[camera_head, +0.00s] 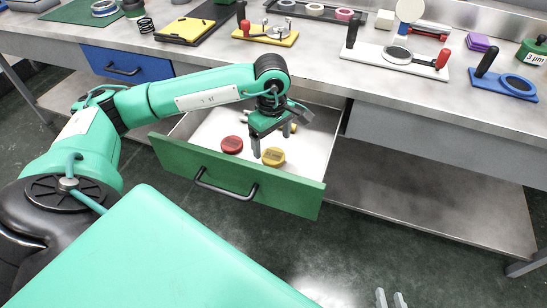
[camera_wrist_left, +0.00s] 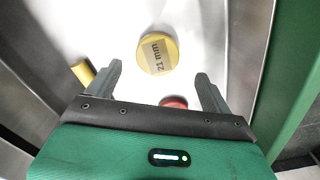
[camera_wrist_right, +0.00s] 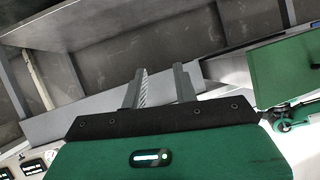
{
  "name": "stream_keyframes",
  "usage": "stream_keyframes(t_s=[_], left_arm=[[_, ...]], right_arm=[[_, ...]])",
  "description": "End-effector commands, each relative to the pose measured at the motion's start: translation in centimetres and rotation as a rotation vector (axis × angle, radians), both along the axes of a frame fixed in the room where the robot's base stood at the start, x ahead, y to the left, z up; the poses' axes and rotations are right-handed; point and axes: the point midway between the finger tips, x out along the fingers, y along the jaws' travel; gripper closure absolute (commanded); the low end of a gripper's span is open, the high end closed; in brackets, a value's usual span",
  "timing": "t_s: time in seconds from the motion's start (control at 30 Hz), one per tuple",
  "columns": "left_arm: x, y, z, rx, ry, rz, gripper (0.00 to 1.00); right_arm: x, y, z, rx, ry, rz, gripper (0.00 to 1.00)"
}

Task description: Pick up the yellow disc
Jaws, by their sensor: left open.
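The yellow disc (camera_head: 273,157) lies flat in the open green-fronted drawer (camera_head: 240,180). In the left wrist view the yellow disc (camera_wrist_left: 157,50), labelled "21 mm", is just beyond the gap between the fingertips. My left gripper (camera_head: 273,143) is over the drawer, pointing down, open and empty. Its two fingers also show in the left wrist view (camera_wrist_left: 159,70), apart from the disc. My right gripper (camera_wrist_right: 158,75) is open and empty, away from the drawer; its fingertips show at the bottom edge of the head view (camera_head: 390,297).
A red disc (camera_head: 232,144) lies left of the yellow disc and is partly hidden in the left wrist view. Another yellow item (camera_wrist_left: 83,72) lies by the left finger. The drawer's metal walls and green front surround them. The bench top (camera_head: 330,50) with tools is behind.

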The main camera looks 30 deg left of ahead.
Motion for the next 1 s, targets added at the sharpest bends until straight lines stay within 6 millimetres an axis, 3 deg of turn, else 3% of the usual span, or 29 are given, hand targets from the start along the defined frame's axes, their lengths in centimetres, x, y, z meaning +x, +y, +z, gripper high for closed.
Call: stream_keyframes(t_s=[0.33,0.67,0.9,0.93,1.0], left_arm=[[0.3,-0.3,-4.6,0.001,0.003,0.000,0.16],[0.4,-0.3,-5.2,0.000,0.000,0.000,0.16],[0.4,-0.3,-5.2,0.000,0.000,0.000,0.61],[0.4,-0.3,-5.2,0.000,0.000,0.000,0.66],[0.4,-0.3,-5.2,0.000,-0.001,0.000,0.66]], right_arm=[[0.1,1.2,0.2,0.055,-0.083,0.003,0.71],[0.1,1.4,0.4,0.067,-0.100,0.003,0.71],[0.1,1.4,0.4,0.067,-0.099,0.003,0.71],[0.1,1.4,0.4,0.067,-0.099,0.003,0.71],[0.1,1.4,0.4,0.067,-0.099,0.003,0.71]])
